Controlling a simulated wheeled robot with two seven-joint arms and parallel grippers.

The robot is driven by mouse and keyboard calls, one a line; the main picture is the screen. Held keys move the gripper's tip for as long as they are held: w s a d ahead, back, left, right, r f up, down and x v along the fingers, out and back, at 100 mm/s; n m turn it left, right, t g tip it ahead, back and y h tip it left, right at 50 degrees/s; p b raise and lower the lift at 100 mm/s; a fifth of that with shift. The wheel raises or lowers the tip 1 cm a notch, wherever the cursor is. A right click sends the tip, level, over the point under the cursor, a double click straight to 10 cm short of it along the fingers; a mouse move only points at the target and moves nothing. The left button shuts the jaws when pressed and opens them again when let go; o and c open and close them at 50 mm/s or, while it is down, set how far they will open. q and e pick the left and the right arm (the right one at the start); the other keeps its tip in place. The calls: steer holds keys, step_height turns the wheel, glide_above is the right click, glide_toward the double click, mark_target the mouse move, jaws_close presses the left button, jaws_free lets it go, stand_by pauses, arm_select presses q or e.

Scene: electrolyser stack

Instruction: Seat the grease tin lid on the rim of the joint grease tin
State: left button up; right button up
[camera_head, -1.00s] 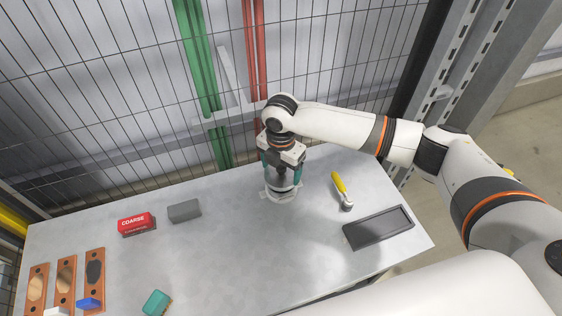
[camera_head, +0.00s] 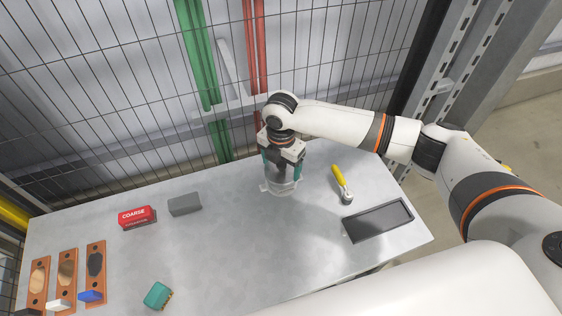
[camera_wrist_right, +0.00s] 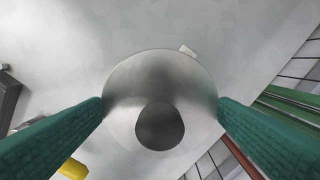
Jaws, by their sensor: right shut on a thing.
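My right gripper (camera_head: 283,171) is shut on the grease tin lid, its teal fingers on opposite sides of it. In the right wrist view the lid (camera_wrist_right: 125,85) is a round, shiny grey disc with a dark round knob (camera_wrist_right: 160,127), between the fingertips of the gripper (camera_wrist_right: 160,100). In the head view the pale grey joint grease tin (camera_head: 284,187) stands on the table directly below the gripper. The lid hides the tin's rim, and I cannot tell whether they touch. My left gripper is not in view.
A yellow-handled tool (camera_head: 340,182) and a dark tray (camera_head: 378,221) lie right of the tin. A red COARSE block (camera_head: 137,218), grey block (camera_head: 184,204) and teal block (camera_head: 158,295) lie left. A mesh fence (camera_head: 110,110) stands behind. The table's middle is clear.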

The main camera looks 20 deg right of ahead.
stand_by(0.7)
steer(key=shift+p, duration=0.4)
steer(key=shift+p, duration=0.3)
steer(key=shift+f+b, duration=0.6)
steer(key=shift+f, duration=0.45)
stand_by(0.4)
steer(key=o, duration=0.9)
steer(key=shift+r, duration=0.1)
